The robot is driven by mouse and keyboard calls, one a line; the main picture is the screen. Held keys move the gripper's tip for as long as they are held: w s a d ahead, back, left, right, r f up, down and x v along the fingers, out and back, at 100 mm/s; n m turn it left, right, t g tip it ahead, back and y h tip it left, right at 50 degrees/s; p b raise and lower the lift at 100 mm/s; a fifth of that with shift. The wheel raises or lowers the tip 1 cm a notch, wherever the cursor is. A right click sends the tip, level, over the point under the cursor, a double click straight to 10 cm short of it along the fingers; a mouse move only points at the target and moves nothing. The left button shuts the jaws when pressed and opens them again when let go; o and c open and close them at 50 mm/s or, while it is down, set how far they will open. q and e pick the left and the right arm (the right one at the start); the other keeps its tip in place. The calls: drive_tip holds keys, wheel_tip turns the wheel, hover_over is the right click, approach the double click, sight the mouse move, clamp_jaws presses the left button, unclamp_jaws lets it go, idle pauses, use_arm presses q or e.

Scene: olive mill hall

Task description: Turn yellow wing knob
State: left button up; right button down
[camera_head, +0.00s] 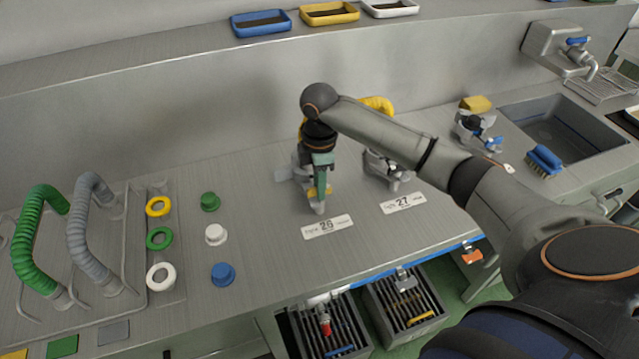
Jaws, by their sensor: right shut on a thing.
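The yellow wing knob (312,192) shows as a small yellow patch low on a grey metal fitting (302,172) behind the label numbered 26 (327,226). My right gripper (321,180) points down from above and is shut on the knob. Its fingers and the wrist hide most of the knob, so how far it is turned cannot be seen. My left gripper is not in view.
A second grey fitting (388,168) stands behind label 27 (403,203), partly under my right forearm. Coloured caps, rings and a green hose handle (32,240) lie to the left. A sink (566,128) and blue brush (544,160) are at right.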

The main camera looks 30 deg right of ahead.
drive_tip(key=shift+n, duration=0.6)
drive_tip(key=c, duration=0.9)
unclamp_jaws()
wheel_tip(320, 180, up, 13)
drive_tip(key=shift+f, duration=0.2)
drive_tip(key=shift+o, duration=0.3)
